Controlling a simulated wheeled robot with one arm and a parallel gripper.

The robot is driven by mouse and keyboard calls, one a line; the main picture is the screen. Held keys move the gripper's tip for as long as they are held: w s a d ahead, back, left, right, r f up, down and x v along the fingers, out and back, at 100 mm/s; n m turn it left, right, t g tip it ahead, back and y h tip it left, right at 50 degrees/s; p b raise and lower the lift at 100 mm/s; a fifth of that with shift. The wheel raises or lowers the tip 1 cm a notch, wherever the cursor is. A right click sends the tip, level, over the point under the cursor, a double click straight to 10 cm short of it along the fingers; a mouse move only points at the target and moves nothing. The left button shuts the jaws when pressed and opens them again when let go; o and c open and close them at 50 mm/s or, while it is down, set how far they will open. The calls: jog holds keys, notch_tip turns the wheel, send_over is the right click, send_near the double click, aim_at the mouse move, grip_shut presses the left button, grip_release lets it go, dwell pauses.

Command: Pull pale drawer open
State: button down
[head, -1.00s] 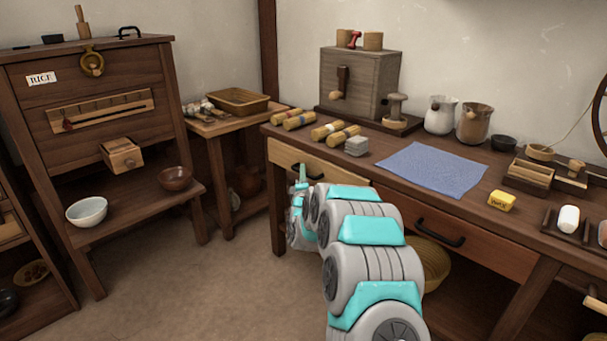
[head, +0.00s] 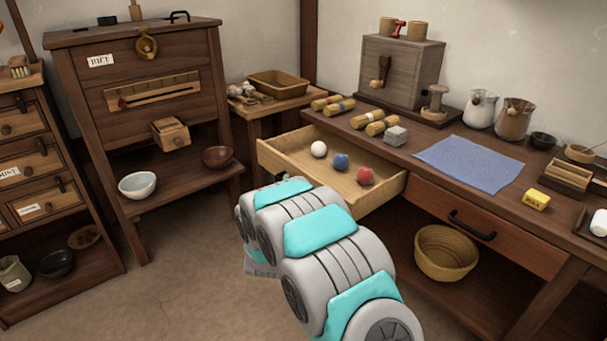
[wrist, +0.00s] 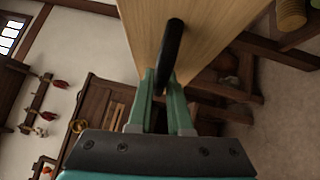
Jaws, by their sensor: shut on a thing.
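The pale drawer (head: 393,198) stands pulled out from the left end of the long wooden table. Inside it lie a white ball (head: 319,149), a blue ball (head: 341,161) and a red ball (head: 365,176). In the wrist view the drawer's pale front (wrist: 205,35) shows with its black handle (wrist: 172,45). My gripper (wrist: 165,88) is shut on this handle, its green fingers on either side of it. In the head view my arm hides the gripper, the handle and most of the drawer front.
A darker drawer (head: 500,238) with a black handle is shut to the right. A woven basket (head: 446,252) stands below it. A blue cloth (head: 470,163) lies on the tabletop. The rice cabinet (head: 150,95) stands left. Bare floor (head: 190,270) lies between.

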jog(key=shift+s+a+f, duration=0.1)
jog(key=shift+s+a, duration=0.5)
jog(key=shift+a, duration=0.25)
jog(key=shift+s+a, duration=0.6)
jog(key=shift+a, duration=0.2)
jog(key=c, duration=0.8)
grip_release()
jog(key=shift+c, duration=0.2)
jog(key=s+a+f, duration=0.1)
jog(key=s, duration=0.6)
jog(key=shift+s, duration=0.35)
jog(key=shift+s+a, duration=0.1)
